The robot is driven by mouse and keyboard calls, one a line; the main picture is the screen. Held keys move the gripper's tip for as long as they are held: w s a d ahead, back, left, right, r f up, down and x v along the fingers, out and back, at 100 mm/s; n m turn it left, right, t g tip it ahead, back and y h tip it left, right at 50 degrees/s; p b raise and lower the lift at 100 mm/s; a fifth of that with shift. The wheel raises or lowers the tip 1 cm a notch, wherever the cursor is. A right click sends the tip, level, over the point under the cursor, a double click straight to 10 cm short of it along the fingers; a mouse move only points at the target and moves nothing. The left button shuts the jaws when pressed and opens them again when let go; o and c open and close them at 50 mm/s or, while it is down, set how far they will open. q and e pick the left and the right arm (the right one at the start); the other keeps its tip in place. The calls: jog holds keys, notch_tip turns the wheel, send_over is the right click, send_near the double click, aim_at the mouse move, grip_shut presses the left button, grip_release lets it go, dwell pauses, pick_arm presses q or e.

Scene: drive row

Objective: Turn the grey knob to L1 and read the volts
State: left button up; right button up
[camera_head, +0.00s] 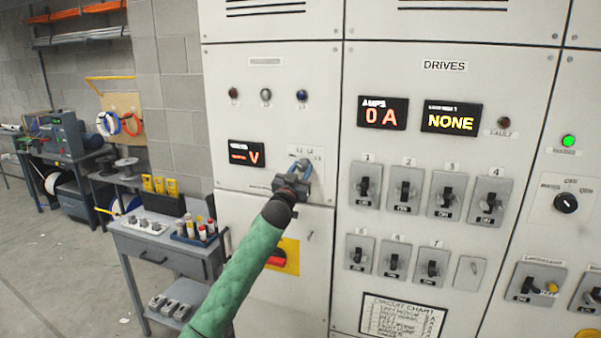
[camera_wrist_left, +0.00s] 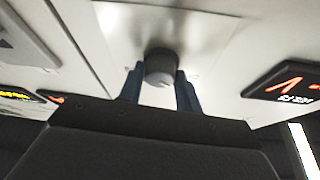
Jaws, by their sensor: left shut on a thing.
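My left gripper (camera_head: 300,172) is at the selector plate (camera_head: 313,151) on the left cabinet panel, its blue fingers against the front. In the left wrist view the grey knob (camera_wrist_left: 160,66) sits between the two fingers, and the gripper is shut on it. The gripper hides the knob in the head view. The plate's small labels show L1 and L2; the pointer's setting cannot be read. The volts display (camera_head: 246,153) shows a red V, with small unreadable red marks before it. It also shows, turned over, in the left wrist view (camera_wrist_left: 288,82). My right gripper is out of view.
Three indicator lamps (camera_head: 266,95) sit above the displays. An amps display (camera_head: 382,113) reads 0 A, and another (camera_head: 451,117) reads NONE. Several breaker switches (camera_head: 405,189) fill the middle panel. A red-and-yellow rotary switch (camera_head: 285,257) is below my arm; a grey cart (camera_head: 165,250) stands left.

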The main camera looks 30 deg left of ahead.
pick_arm(q)
jog(key=m+h, duration=0.1)
jog(key=m, duration=0.1)
jog(key=m+h, duration=0.1)
jog(key=m, duration=0.2)
jog(key=shift+a+r+h, duration=0.2)
jog(key=shift+h, duration=0.1)
jog(key=shift+m+h, duration=0.4)
jog(key=shift+m, duration=0.6)
jog(key=shift+r+m+h, duration=0.1)
jog(key=shift+m+h, duration=0.3)
jog(key=shift+m, duration=0.5)
jog(key=shift+g, duration=0.3)
jog(key=o, duration=0.9)
jog(key=shift+o, duration=0.3)
jog(key=shift+w+f, duration=0.15)
jog(key=shift+f, duration=0.1)
jog(key=shift+s+f, duration=0.15)
jog(key=shift+s, duration=0.15)
jog(key=b+v, duration=0.4)
jog(key=v, duration=0.3)
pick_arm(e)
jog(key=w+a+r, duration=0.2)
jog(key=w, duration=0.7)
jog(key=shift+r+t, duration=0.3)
